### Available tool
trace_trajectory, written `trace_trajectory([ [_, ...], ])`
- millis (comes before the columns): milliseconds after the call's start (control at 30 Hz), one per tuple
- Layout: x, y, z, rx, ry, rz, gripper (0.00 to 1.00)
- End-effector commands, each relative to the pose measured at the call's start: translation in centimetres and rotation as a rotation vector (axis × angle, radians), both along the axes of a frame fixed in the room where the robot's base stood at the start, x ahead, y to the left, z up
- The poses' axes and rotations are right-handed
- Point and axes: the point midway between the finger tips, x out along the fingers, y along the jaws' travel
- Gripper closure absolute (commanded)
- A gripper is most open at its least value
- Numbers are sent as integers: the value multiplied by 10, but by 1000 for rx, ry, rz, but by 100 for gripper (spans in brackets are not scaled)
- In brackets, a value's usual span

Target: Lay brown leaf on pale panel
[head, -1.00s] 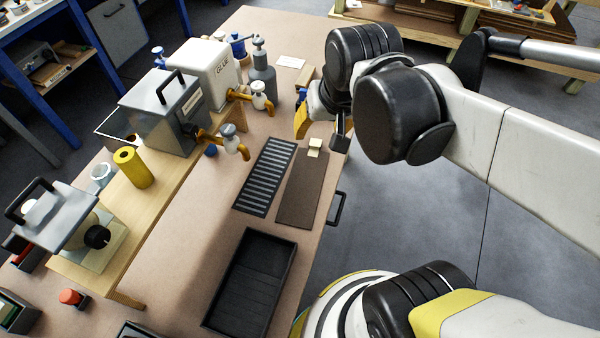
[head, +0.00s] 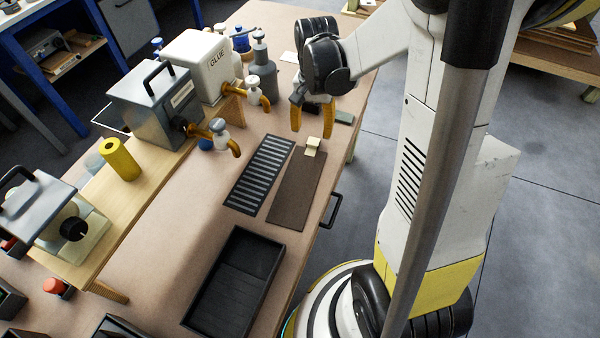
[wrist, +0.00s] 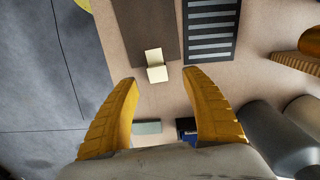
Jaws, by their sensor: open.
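A flat dark brown sheet (head: 297,190), which looks like the brown leaf, lies on the workbench. A small cream stepped block (head: 312,146) sits at its far end like a grip tab. My gripper (head: 312,131) is open and empty, pointing down just beyond this block. In the wrist view the cream block (wrist: 156,66) appears between and slightly ahead of the two yellow fingertips (wrist: 160,78), apart from them. The brown sheet also shows there (wrist: 146,25). I cannot make out a pale panel with certainty in either view.
A slotted black rack (head: 260,175) lies beside the sheet's left edge. A black tray (head: 236,283) lies nearer. Glue and grey dispensers with taps (head: 155,107) stand on the left. A grey-green block (head: 344,117) lies right of my gripper. The bench edge is close on the right.

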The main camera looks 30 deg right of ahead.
Motion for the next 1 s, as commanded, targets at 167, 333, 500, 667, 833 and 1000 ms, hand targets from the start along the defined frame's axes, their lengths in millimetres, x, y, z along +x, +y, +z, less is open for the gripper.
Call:
trace_trajectory([
  [167,0,-2,-12,0,0,0,44],
  [333,1,-9,-39,-1,-1,1,44],
  [500,1,-8,-56,-2,-3,1,44],
  [667,1,-8,-55,-2,-3,1,44],
  [833,1,-8,-55,-2,-3,1,86],
  [1000,1,-8,-55,-2,-3,1,100],
])
